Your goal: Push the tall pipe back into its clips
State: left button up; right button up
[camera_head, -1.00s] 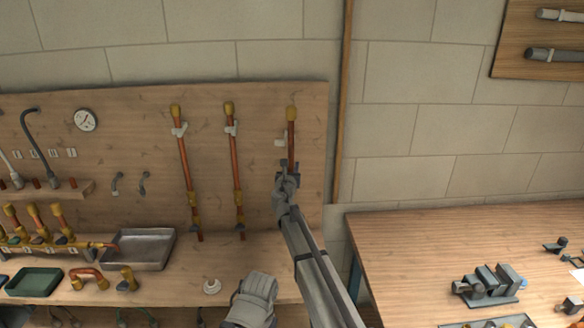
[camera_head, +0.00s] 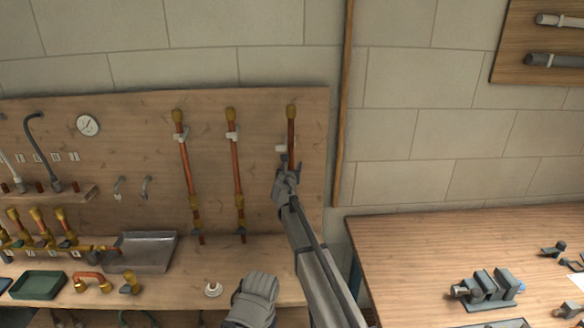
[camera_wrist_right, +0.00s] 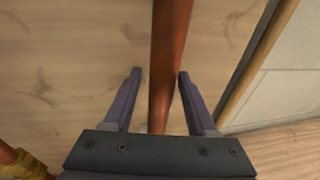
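The tall copper pipe (camera_head: 291,133) with a brass top stands near the board's right edge. Its white upper clip (camera_head: 281,149) shows just left of it, and the pipe appears outside that clip. Its lower part is hidden behind my right arm. My right gripper (camera_head: 286,168) is at the pipe. In the right wrist view the pipe (camera_wrist_right: 170,60) passes between the parted fingers of my right gripper (camera_wrist_right: 160,72). A gap shows on the left; the right finger lies close to the pipe, and contact is unclear.
Two similar pipes, left (camera_head: 185,155) and middle (camera_head: 234,155), stand in clips on the wooden board (camera_head: 145,110). A grey tray (camera_head: 145,252), brass fittings and a white disc (camera_head: 212,289) rest on the bench. A wooden table (camera_head: 420,260) with a vise (camera_head: 490,288) is at right.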

jog(key=shift+s, duration=0.15)
jog(key=f+v, duration=0.1)
jog(key=v, duration=0.6)
jog(key=shift+s+r+p, duration=0.3)
jog(key=shift+r+p, duration=0.15)
jog(key=shift+r, duration=0.05)
jog(key=shift+a, duration=0.1)
